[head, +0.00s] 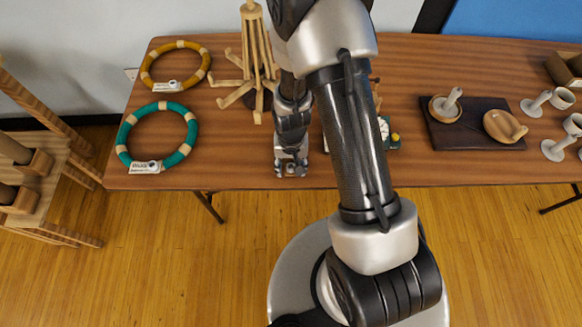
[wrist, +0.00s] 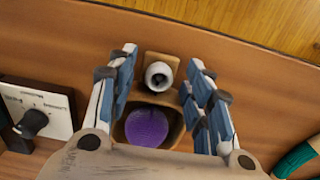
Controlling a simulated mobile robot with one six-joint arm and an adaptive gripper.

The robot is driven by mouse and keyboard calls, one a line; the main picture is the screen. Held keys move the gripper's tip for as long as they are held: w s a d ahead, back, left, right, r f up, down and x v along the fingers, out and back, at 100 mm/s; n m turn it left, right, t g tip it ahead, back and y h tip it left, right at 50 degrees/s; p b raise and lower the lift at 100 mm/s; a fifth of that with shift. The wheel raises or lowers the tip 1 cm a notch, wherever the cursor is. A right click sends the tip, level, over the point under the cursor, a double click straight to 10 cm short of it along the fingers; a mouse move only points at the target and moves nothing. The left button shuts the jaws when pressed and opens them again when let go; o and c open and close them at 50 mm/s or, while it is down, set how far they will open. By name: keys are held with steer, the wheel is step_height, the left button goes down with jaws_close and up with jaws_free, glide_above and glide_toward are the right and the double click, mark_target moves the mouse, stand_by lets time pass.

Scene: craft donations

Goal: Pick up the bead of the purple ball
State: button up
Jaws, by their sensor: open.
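A purple ball (wrist: 147,127) sits in a brown wooden bowl-like holder (wrist: 176,128) in the wrist view, partly covered by the gripper's body at its lower edge. A white and grey round bead-like piece (wrist: 158,76) with a dark centre stands on a small square wooden base beyond the ball. My gripper (wrist: 163,60) is open, with its blue-padded fingers on either side of the white piece and the ball. No finger appears to touch them. In the head view my gripper (head: 291,168) is over the table's front edge, and the ball is hidden there.
The wooden table (head: 240,178) also bears a teal ring (head: 126,133) and a yellow ring (head: 150,64) at left, and a wooden stand (head: 250,50) behind the arm. A dark board (head: 470,143) with wooden pieces lies at right. A white panel with a black knob (wrist: 34,121) is close by.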

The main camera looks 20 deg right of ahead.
steer(key=shift+c, duration=0.6)
steer(key=c, duration=0.6)
